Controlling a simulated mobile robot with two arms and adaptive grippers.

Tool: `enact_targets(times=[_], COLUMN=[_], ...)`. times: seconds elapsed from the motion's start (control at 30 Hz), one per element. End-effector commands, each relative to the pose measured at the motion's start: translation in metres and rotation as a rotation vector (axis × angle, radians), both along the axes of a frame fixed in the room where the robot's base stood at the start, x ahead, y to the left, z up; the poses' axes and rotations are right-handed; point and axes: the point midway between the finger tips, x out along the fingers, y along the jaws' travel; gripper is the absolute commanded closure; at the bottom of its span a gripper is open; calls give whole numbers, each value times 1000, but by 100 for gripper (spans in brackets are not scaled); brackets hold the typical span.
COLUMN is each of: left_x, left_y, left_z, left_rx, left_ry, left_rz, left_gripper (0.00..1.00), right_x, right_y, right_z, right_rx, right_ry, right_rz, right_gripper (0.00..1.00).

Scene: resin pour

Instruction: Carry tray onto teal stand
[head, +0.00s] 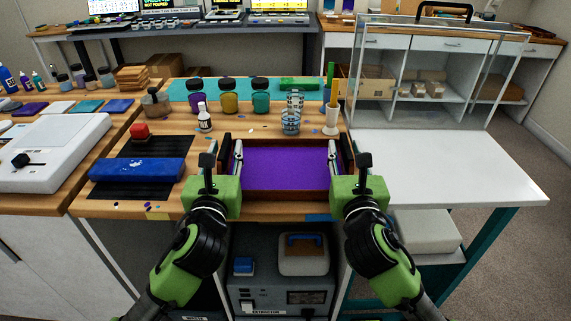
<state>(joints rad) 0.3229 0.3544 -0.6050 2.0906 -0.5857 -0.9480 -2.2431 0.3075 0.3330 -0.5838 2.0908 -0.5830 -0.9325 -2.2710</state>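The tray (285,196) is a shallow brown box with a flat purple surface inside, lying level at the front of the wooden bench. My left gripper (237,153) is at its left side and my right gripper (333,153) at its right side, with grey fingers along the side walls. The hands hide the outer sides, so I cannot tell whether the fingers are closed on the walls. The stand (450,175), with a white top and teal legs, is to the right of the bench. Its front top is bare.
A clear case (440,60) with a black handle stands at the back of the white top. Behind the tray are jars (229,98), cups (290,122) and a small bottle (204,118). A blue block (137,169) lies on a black mat to the left.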

Motion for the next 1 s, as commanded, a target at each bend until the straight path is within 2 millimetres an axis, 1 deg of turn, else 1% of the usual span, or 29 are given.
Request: enact_targets(times=[0.13, 0.17, 0.2, 0.27, 0.3, 0.53, 0.73, 0.87, 1.0], left_x=[0, 0, 0, 0, 0, -1, 0, 0, 0], left_y=[0, 0, 0, 0, 0, 0, 0, 0, 0], left_z=[0, 0, 0, 0, 0, 0, 4, 12, 26], left_rx=[0, 0, 0, 0, 0, 0, 0, 0, 0], left_ry=[0, 0, 0, 0, 0, 0, -2, -2, -3], left_rz=[0, 0, 0, 0, 0, 0, -1, -1, -1], left_gripper=[70, 73, 83, 99, 100, 100, 100, 100, 100], right_x=[0, 0, 0, 0, 0, 0, 0, 0, 0], right_y=[0, 0, 0, 0, 0, 0, 0, 0, 0], right_z=[0, 0, 0, 0, 0, 0, 4, 12, 26], right_rx=[0, 0, 0, 0, 0, 0, 0, 0, 0], right_ry=[0, 0, 0, 0, 0, 0, -2, -2, -2], right_rz=[0, 0, 0, -1, -1, -1, 0, 0, 0], right_gripper=[70, 73, 83, 99, 100, 100, 100, 100, 100])
